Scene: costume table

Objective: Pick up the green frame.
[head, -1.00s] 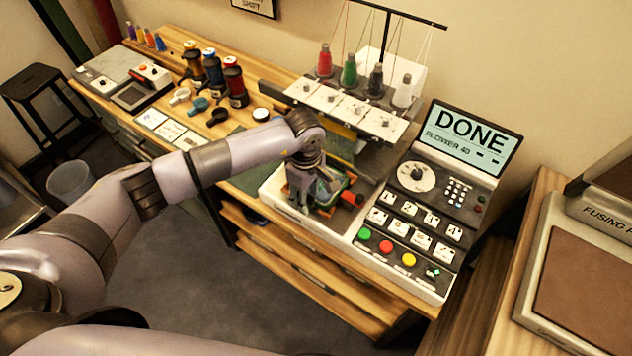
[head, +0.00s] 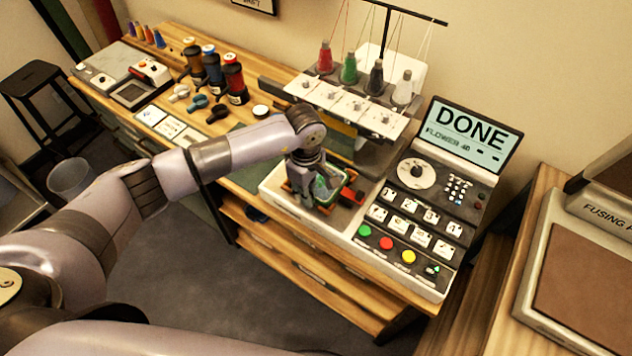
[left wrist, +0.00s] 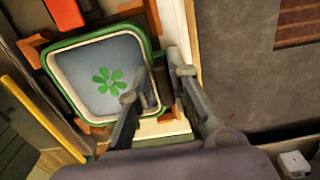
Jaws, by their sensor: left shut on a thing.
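The green frame (left wrist: 85,37) is a rounded-square hoop holding pale fabric with a green flower (left wrist: 108,81) stitched on it. In the head view the green frame (head: 322,188) sits at the front of the embroidery machine, partly hidden by my left gripper. My left gripper (head: 305,198) is shut on the frame's edge. In the left wrist view my left gripper (left wrist: 160,78) has one finger inside the hoop over the fabric and the other outside its edge. My right gripper is not in view.
The machine's control panel (head: 425,215) stands just right of the hoop, with a screen (head: 467,135) reading DONE. Thread cones (head: 350,68) stand above. Bobbins and large spools (head: 233,80) are on the table to the left. A fusing press (head: 585,280) is at far right.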

